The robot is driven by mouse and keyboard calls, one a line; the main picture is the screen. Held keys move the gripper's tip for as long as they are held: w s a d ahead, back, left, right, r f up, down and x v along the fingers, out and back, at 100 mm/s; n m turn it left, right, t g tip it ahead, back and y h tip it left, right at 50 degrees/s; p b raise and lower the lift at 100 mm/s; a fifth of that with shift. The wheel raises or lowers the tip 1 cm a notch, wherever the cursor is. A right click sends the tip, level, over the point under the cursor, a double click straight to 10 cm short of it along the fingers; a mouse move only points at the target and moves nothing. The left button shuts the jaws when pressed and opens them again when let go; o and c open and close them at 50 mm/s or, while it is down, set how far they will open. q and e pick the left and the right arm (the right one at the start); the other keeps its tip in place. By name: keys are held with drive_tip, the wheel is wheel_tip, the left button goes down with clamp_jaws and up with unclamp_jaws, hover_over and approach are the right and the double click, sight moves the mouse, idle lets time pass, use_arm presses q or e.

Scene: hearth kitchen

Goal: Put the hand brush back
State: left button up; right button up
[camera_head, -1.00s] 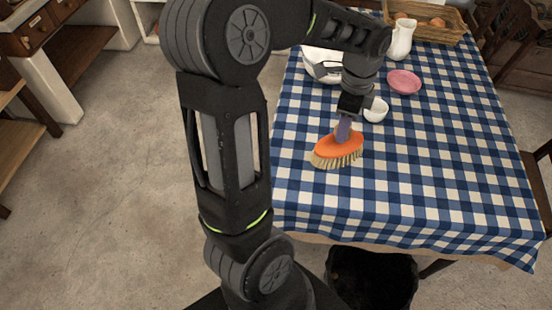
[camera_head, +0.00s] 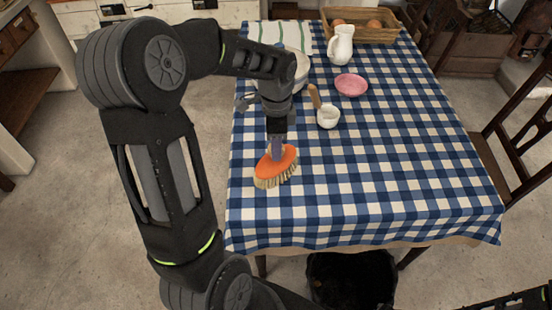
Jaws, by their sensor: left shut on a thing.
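The hand brush (camera_head: 284,163) has an orange body, pale bristles facing down and a purple-grey handle pointing up. My left gripper (camera_head: 278,141) is above it, shut on the handle, and hides the handle's upper end. The brush is over the left front part of the checked tablecloth; I cannot tell whether the bristles touch it. My right gripper is out of view.
A dark bin (camera_head: 350,280) stands at the table's front. The table's right front is clear.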

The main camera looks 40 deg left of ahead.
use_arm(q)
drive_tip(key=shift+f, duration=0.7)
drive_tip(key=shift+f, duration=1.9)
drive_tip(key=shift+f, duration=0.1)
drive_tip(key=o, duration=1.2)
wheel_tip(320, 180, up, 12)
drive_tip(key=shift+r, duration=0.15)
